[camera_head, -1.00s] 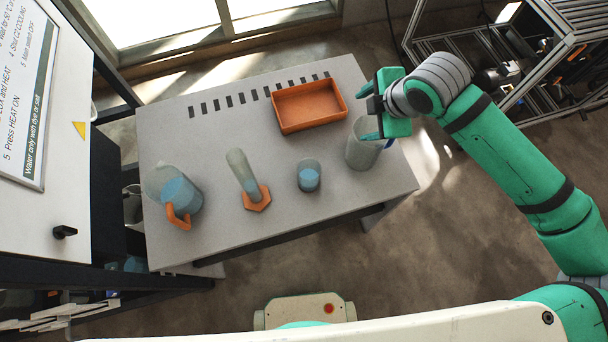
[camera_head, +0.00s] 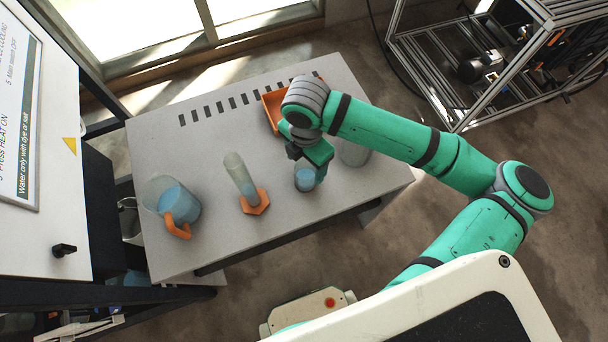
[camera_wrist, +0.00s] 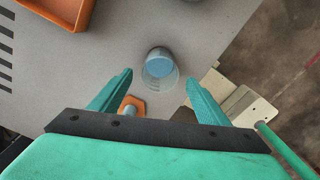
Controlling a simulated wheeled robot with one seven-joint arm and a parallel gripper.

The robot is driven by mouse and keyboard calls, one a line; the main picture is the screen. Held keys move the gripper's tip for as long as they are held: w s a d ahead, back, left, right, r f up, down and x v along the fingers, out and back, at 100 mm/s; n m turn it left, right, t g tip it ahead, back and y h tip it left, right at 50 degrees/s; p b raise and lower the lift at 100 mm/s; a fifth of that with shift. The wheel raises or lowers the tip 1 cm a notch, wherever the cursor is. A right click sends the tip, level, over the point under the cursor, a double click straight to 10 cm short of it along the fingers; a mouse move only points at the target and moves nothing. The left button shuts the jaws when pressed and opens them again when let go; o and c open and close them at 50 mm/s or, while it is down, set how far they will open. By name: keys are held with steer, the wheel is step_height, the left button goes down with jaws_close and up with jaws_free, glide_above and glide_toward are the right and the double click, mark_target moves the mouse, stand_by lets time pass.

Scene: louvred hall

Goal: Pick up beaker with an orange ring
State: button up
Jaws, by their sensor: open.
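A small clear beaker (camera_head: 305,181) with blue liquid stands on the grey table (camera_head: 225,140), near its front edge. I cannot make out an orange ring on it in either view. My gripper (camera_head: 308,165) is right above and behind this beaker, partly covering it. In the wrist view the same beaker (camera_wrist: 160,68) appears between the two spread fingertips of my open gripper (camera_wrist: 159,78). The fingers appear empty, and I cannot tell whether they touch the glass. A larger clear beaker (camera_head: 354,154) stands to the right, partly hidden by my arm.
A measuring cylinder (camera_head: 240,176) with an orange hexagonal base stands left of the small beaker. Further left is a jug (camera_head: 178,199) with blue liquid and an orange handle. An orange tray (camera_head: 271,108) lies behind, mostly covered by my arm.

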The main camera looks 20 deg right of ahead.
glide_above(306, 172)
steer(key=s+a, duration=0.1)
steer(key=s, duration=0.2)
steer(key=shift+w+f, duration=0.15)
steer(key=shift+f, duration=1.4)
steer(key=shift+w+f, duration=0.1)
steer(key=shift+f, duration=1.4)
steer(key=c, duration=1.2)
